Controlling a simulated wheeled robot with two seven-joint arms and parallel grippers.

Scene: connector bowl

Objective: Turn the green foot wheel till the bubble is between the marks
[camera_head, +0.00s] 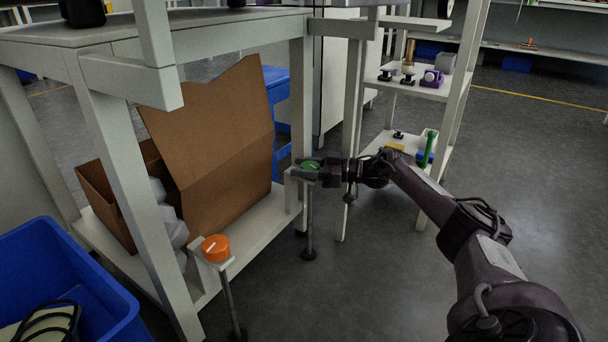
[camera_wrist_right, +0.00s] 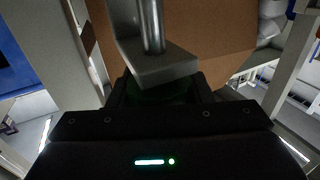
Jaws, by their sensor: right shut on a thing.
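The green foot wheel (camera_head: 310,164) sits on a small white bracket at the lower corner of the workbench, above a thin metal leg. My right gripper (camera_head: 308,168) reaches it from the right, with its fingers around the wheel and shut on it. In the right wrist view the wheel (camera_wrist_right: 160,94) shows as a dark green shape between the fingers, partly hidden under a grey bracket and rod. The bubble and its marks do not show in either view. My left gripper is not in view.
An orange foot wheel (camera_head: 215,248) stands on a similar leg at the front left. An open cardboard box (camera_head: 222,135) fills the lower shelf. A blue bin (camera_head: 62,275) is at the lower left. A white shelf rack (camera_head: 420,88) stands behind my right arm. Floor to the right is clear.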

